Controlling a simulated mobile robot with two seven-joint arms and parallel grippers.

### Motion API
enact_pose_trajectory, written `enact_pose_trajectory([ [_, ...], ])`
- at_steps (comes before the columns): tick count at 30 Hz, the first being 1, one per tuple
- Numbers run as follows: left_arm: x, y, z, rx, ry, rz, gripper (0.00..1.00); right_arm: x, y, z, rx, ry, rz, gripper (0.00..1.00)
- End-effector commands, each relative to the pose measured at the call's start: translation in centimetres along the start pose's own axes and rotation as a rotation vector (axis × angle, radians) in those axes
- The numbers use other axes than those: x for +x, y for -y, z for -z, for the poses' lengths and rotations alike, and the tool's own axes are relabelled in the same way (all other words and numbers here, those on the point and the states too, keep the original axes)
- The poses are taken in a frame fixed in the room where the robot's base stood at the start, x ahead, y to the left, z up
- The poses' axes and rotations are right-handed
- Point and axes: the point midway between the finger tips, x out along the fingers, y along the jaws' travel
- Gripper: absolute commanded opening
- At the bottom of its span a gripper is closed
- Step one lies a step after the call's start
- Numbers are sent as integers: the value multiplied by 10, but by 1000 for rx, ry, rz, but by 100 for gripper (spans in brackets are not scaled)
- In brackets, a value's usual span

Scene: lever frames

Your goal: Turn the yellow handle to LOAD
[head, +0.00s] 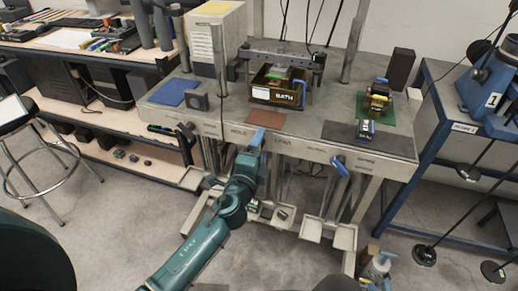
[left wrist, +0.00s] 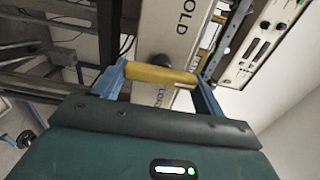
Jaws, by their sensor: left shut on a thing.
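The yellow handle (left wrist: 160,75) shows in the left wrist view, lying crosswise between the two blue fingers of my left gripper (left wrist: 158,82). The gripper is shut on it. Behind the handle is a dark round pivot on a pale panel, with the word HOLD (left wrist: 186,18) above and LOAD (left wrist: 160,96) partly hidden below. In the head view my left gripper (head: 257,138) is at the bench's front edge, between the HOLD label (head: 238,133) and the LOAD label (head: 283,141). It hides the handle there. My right gripper is not in view.
The workbench (head: 210,120) carries a dark BATH box (head: 277,92), a blue mat (head: 175,92) and a green board (head: 380,112). A black lever (head: 187,130) and a blue lever (head: 340,166) stick out along its front edge. A blue stand (head: 435,120) is at right.

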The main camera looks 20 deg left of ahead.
Motion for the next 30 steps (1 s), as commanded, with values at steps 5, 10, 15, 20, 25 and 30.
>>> enact_pose_trajectory([
  [5, 0, -1, 0, 171, 0, -1, 48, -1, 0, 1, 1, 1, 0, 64],
  [10, 0, -2, 0, 332, 0, -2, 48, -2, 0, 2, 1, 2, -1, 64],
  [15, 0, -3, -1, 484, -1, -1, 48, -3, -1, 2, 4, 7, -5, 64],
  [20, 0, -4, -2, 606, 0, -1, 48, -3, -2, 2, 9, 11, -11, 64],
  [25, 0, -4, -2, 704, -1, -1, 48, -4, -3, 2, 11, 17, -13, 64],
  [30, 0, -5, -2, 769, 0, -1, 48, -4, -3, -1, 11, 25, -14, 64],
])
